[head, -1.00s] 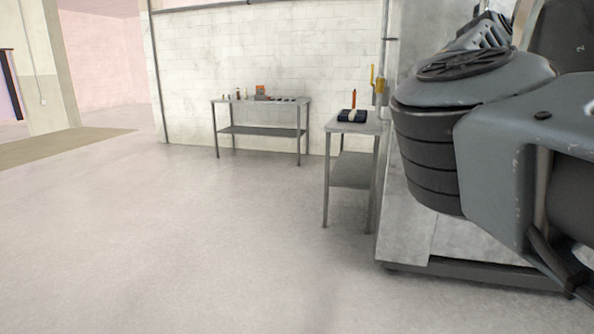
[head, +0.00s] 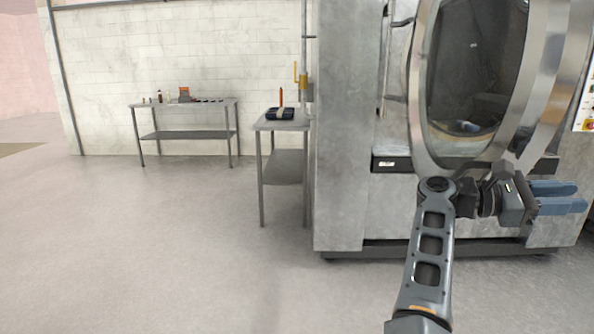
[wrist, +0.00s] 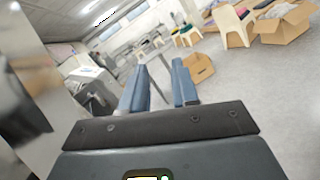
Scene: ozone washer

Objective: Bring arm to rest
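My gripper (head: 562,197) is at the right of the head view, in front of the washer's lower front and pointing right. Its two blue fingers are apart with nothing between them. In the wrist view my gripper (wrist: 160,90) also shows two separated blue fingers, with only the room behind them. My arm reaches up from the bottom of the head view and bends right at its upper joint. The washer (head: 350,200) is a large grey metal cabinet. Its round glass door (head: 475,75) with a steel rim stands behind and above my arm.
A small steel table (head: 266,124) with a dark tray (head: 281,114) stands left of the washer. A longer table (head: 150,106) with small items is by the wall. In the wrist view are cardboard boxes (wrist: 285,25) and chairs (wrist: 232,25). The floor at left is clear.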

